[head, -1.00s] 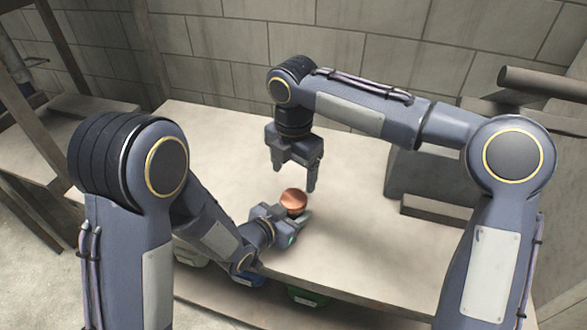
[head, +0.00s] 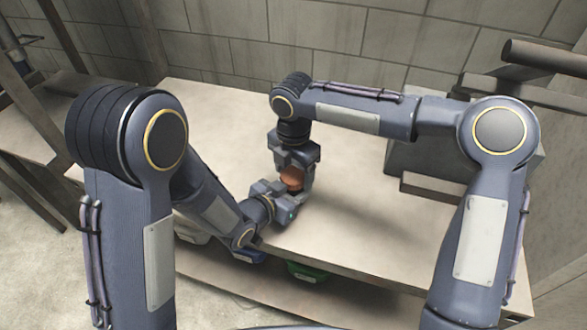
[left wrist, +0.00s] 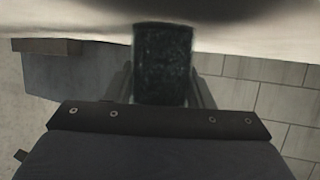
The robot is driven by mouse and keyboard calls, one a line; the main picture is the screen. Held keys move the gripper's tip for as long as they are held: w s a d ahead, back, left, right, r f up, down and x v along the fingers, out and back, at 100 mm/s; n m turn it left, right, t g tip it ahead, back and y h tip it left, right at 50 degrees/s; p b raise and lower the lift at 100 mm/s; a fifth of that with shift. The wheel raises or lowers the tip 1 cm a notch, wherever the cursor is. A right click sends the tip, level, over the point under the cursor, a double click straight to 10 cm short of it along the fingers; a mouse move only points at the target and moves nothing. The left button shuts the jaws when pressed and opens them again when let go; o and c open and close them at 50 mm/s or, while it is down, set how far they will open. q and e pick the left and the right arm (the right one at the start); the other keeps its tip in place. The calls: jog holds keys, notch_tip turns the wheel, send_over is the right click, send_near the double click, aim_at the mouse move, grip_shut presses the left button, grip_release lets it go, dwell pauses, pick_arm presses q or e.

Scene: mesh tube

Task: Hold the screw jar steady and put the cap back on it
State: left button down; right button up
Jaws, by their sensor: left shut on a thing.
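The screw jar is mostly hidden in the head view. In the left wrist view a dark, speckled body, which looks like the jar (left wrist: 163,65), stands between the fingers. My left gripper (head: 280,205) is shut on it, low over the near part of the table. A round copper-coloured top, seemingly the cap (head: 292,180), shows above the left gripper. My right gripper (head: 293,186) points straight down over this top, with fingers around it. I cannot tell if those fingers touch it. Whether the cap is seated on the jar is hidden.
The pale table (head: 350,225) is clear around the grippers. A grey block (head: 425,160) stands at its right side. A green bin (head: 308,271) and other bins sit below the front edge. A block wall (head: 380,55) is behind.

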jog(key=c, duration=0.9)
jog(key=shift+o, duration=0.2)
jog(key=m, duration=0.6)
jog(key=o, duration=1.1)
jog(key=shift+r, duration=2.3)
